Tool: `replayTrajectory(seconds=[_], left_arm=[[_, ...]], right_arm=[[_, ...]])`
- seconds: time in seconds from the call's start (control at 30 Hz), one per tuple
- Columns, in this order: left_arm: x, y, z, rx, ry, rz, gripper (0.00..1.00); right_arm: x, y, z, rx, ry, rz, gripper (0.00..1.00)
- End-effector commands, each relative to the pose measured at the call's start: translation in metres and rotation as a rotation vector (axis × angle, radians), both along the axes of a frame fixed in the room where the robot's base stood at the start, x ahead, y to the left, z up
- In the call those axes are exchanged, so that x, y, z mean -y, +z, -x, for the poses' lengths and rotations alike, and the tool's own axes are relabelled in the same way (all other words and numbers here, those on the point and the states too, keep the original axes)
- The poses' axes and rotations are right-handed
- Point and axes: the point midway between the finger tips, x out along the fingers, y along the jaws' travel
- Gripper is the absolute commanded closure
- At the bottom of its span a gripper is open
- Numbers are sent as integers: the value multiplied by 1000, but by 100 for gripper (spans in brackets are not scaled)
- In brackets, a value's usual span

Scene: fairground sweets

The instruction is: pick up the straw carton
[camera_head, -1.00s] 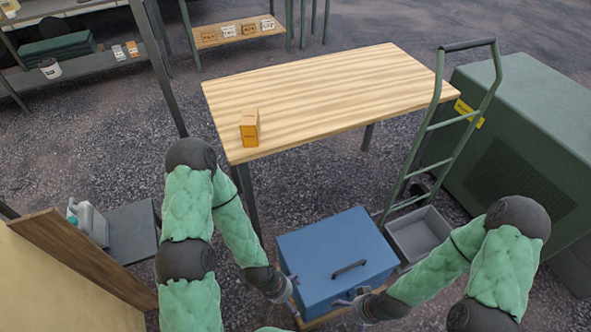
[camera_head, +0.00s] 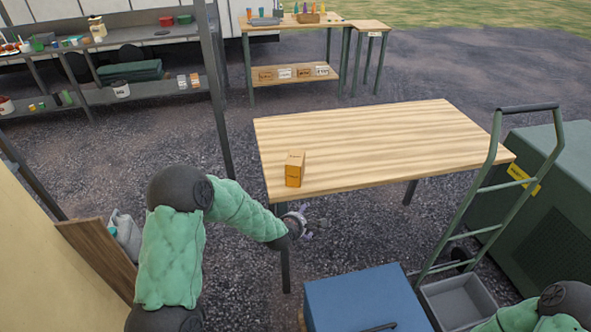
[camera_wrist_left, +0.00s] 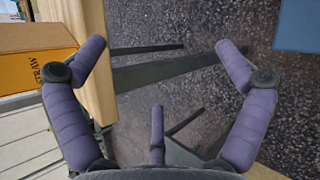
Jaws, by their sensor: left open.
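The straw carton (camera_head: 294,169) is a small orange box with a paler top, standing upright on the wooden table (camera_head: 390,140) near its front left corner. In the left wrist view the carton (camera_wrist_left: 30,58) shows large at the upper left, with dark lettering reading "STRAW". My left gripper (camera_head: 306,221) is open and empty, just in front of and below the table's front edge, near the carton. In the left wrist view its fingers (camera_wrist_left: 160,50) are spread apart with ground between them, and the carton lies outside them to the left. My right gripper is out of view.
A blue box (camera_head: 360,300) stands in front below the table. A green hand truck (camera_head: 485,190) with a grey bin (camera_head: 460,300) is at the right, beside a green cabinet (camera_head: 530,185). A dark post (camera_head: 218,90) rises left of the table. The tabletop is otherwise clear.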

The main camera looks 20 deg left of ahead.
Motion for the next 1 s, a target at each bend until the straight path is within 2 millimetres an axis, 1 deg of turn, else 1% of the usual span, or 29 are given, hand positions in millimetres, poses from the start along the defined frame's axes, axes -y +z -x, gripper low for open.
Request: replayTrajectory(seconds=[0.03,0.1,0.2,0.3,0.4,0.5,0.57,0.9,1.0], left_arm=[[-12,20,-11,55,89,67,0],[-27,45,-24,127,205,172,0],[-46,78,-36,222,344,315,0],[-60,103,-45,297,443,434,0],[-68,119,-49,347,504,514,0],[-73,127,-52,371,533,554,0],[-74,126,-55,375,538,563,0],[-84,110,-93,375,538,563,0],[-85,107,-99,374,539,562,0]], right_arm=[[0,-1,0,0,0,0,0],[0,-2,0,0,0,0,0],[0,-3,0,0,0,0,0],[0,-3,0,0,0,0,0],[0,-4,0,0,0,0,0],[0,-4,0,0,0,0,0],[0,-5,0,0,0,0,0],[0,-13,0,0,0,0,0],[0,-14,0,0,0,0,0]])
